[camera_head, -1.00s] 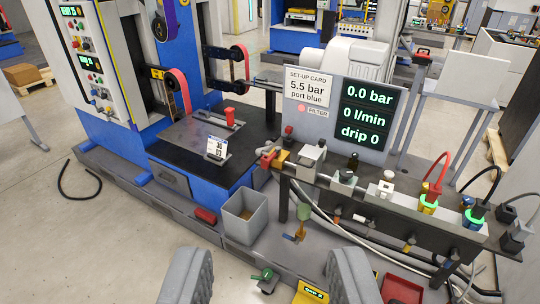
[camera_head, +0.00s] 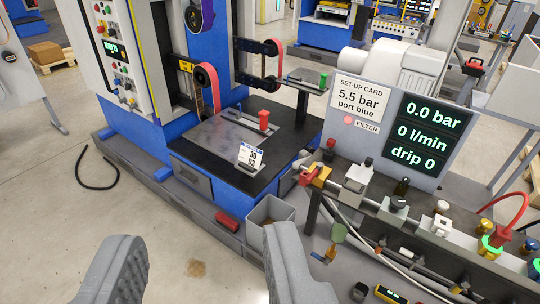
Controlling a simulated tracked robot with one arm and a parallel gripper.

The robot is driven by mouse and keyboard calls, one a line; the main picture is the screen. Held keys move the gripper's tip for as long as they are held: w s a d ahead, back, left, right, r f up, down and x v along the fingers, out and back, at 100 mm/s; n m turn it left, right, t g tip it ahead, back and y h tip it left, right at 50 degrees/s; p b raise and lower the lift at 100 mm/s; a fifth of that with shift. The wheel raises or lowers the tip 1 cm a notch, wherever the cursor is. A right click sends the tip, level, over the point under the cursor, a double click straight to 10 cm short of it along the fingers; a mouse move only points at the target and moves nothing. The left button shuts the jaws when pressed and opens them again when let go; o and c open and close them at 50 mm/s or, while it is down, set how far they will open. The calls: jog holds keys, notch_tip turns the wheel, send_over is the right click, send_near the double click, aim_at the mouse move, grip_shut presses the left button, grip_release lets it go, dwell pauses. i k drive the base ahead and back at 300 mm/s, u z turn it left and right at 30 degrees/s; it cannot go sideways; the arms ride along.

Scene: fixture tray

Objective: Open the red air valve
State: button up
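The red air valve (camera_head: 310,179) shows right of the middle, at the left end of the air-line rail. It has a red handle on a brass-coloured body. I cannot tell its exact handle angle. My gripper (camera_head: 202,240) shows as two grey ribbed fingers at the bottom, spread wide with nothing between them. It is apart from the valve, which lies up and to the right of the right finger. The display panel (camera_head: 418,133) reads 0.0 bar, 0 l/min, drip 0. The set-up card (camera_head: 359,96) reads 5.5 bar, port blue.
A grey bin (camera_head: 268,220) stands below the valve, partly behind the right finger. The black machine table (camera_head: 205,150) lies to its left and carries a red-knobbed part (camera_head: 264,120). Floor at left is mostly clear.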

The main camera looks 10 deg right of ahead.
aim_at(319, 168)
jog(key=u, duration=0.15)
jog(key=i, duration=1.3)
jog(key=z, duration=0.6)
jog(key=i, duration=0.5)
jog(key=z, duration=0.4)
